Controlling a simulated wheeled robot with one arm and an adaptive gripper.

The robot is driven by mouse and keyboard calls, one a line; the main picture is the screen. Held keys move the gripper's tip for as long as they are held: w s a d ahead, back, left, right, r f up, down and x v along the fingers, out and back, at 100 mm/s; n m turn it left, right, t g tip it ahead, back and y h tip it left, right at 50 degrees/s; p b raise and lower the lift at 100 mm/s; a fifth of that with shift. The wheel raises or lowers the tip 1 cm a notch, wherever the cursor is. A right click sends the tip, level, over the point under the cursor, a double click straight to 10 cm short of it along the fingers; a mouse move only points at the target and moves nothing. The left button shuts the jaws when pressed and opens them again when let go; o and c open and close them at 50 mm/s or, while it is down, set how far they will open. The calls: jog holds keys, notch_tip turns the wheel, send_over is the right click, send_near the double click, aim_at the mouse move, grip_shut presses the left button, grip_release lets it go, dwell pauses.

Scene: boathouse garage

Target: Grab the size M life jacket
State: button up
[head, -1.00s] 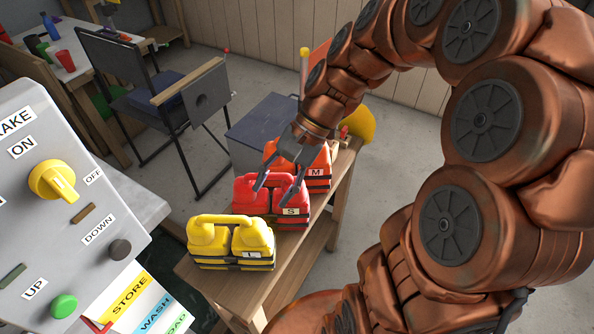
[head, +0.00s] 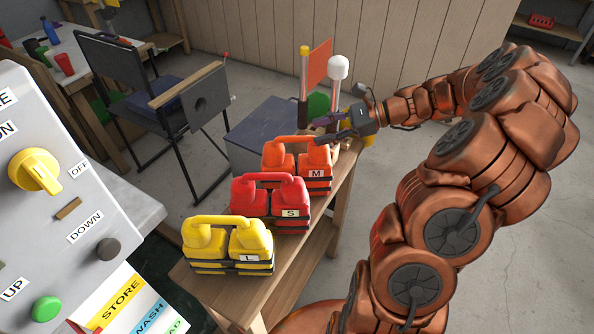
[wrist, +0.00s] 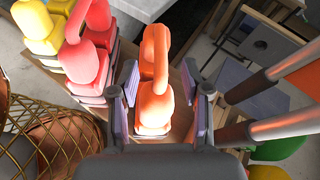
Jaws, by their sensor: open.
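The orange life jacket labelled M (head: 315,172) stands upright on a wooden bench (head: 262,290), at the far end of a row of three. My gripper (head: 330,130) is open just above and beside its right side in the head view. In the wrist view, the orange jacket (wrist: 154,95) lies between the two open fingers (wrist: 158,100), and neither finger visibly presses on it. The red jacket labelled S (head: 270,200) stands next to it, and the yellow jacket labelled L (head: 228,245) stands nearest.
A control panel (head: 70,205) with a yellow knob fills the left. A folding chair (head: 150,100) and a dark box (head: 262,130) stand behind the bench. Upright poles, one with an orange flag (head: 319,62), rise close to my gripper. Floor is clear at right.

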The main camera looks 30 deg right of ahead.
aim_at(296, 139)
jog(key=shift+p+x, duration=1.55)
jog(key=shift+x, duration=2.25)
jog(key=shift+w+d+f, duration=0.1)
jog(key=shift+f, duration=0.1)
grip_shut()
